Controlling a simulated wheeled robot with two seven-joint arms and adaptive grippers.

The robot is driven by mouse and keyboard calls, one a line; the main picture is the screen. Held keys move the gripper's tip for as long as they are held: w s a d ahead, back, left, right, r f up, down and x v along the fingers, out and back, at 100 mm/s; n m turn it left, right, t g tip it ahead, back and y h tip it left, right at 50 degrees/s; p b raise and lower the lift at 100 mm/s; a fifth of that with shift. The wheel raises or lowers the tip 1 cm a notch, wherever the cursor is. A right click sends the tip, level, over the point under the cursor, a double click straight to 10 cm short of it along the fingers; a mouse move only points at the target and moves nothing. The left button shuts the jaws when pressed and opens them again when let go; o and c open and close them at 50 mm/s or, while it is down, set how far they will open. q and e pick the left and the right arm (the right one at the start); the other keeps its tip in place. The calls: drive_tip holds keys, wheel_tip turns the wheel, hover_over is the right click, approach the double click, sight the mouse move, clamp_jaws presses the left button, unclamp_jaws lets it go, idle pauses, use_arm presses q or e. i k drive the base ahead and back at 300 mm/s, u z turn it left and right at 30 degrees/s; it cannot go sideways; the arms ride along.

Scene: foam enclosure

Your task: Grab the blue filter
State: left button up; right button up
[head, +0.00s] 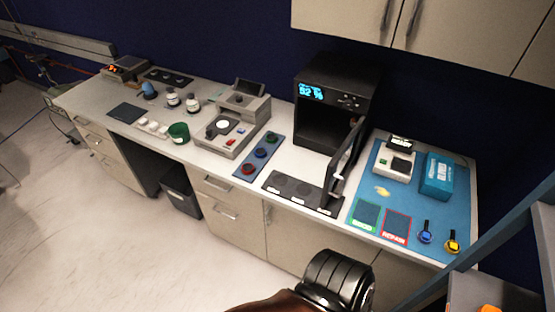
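A small round blue filter (260,152) lies in the middle of a narrow dark blue strip (241,173) on the white counter. A red round piece (248,168) lies at the near end of the strip and a green one (272,138) at the far end. A black, ribbed arm part of mine shows at the bottom edge, in front of the counter. No fingertips of either gripper are in view.
A black oven-like device (334,105) with its door open stands right of the strip, with a dark pad (303,191) before it. A grey instrument (232,125) stands left. A blue mat (380,190) with several items lies right. Cabinets hang above.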

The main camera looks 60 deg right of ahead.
sight(259, 153)
drive_tip(key=z, duration=1.2)
